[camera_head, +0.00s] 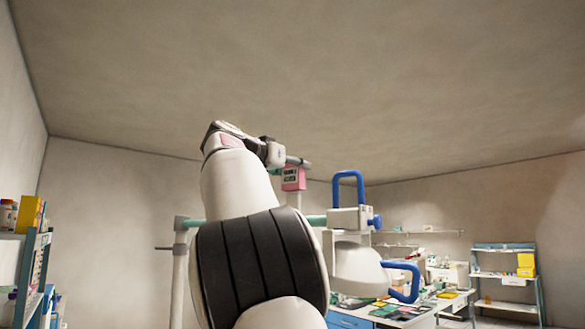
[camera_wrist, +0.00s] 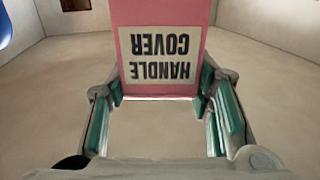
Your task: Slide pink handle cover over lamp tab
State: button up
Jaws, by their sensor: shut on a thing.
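The pink handle cover (camera_head: 293,179) has a pale label and hangs at my gripper (camera_head: 298,162), high beside the lamp. In the wrist view the cover (camera_wrist: 160,30) fills the top middle, its label "HANDLE COVER" upside down. My gripper (camera_wrist: 160,94) is shut on the cover's near end, with green-padded fingers on both sides. The white lamp (camera_head: 355,268) hangs right of my arm, with an upper blue loop handle (camera_head: 349,174) and a lower blue one (camera_head: 416,281). The cover is left of the upper loop and looks apart from it. I cannot make out the lamp tab.
A teal lamp arm (camera_head: 197,222) runs behind my arm from a pale post (camera_head: 179,275). A shelf (camera_head: 38,265) with bottles stands at left. A cluttered worktable (camera_head: 350,320) and a blue-white rack (camera_head: 505,275) stand at right. The space above is clear.

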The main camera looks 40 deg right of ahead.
aim_at(290, 188)
jog(key=shift+f+b, duration=2.95)
jog(key=shift+b, duration=2.35)
dwell(2.7)
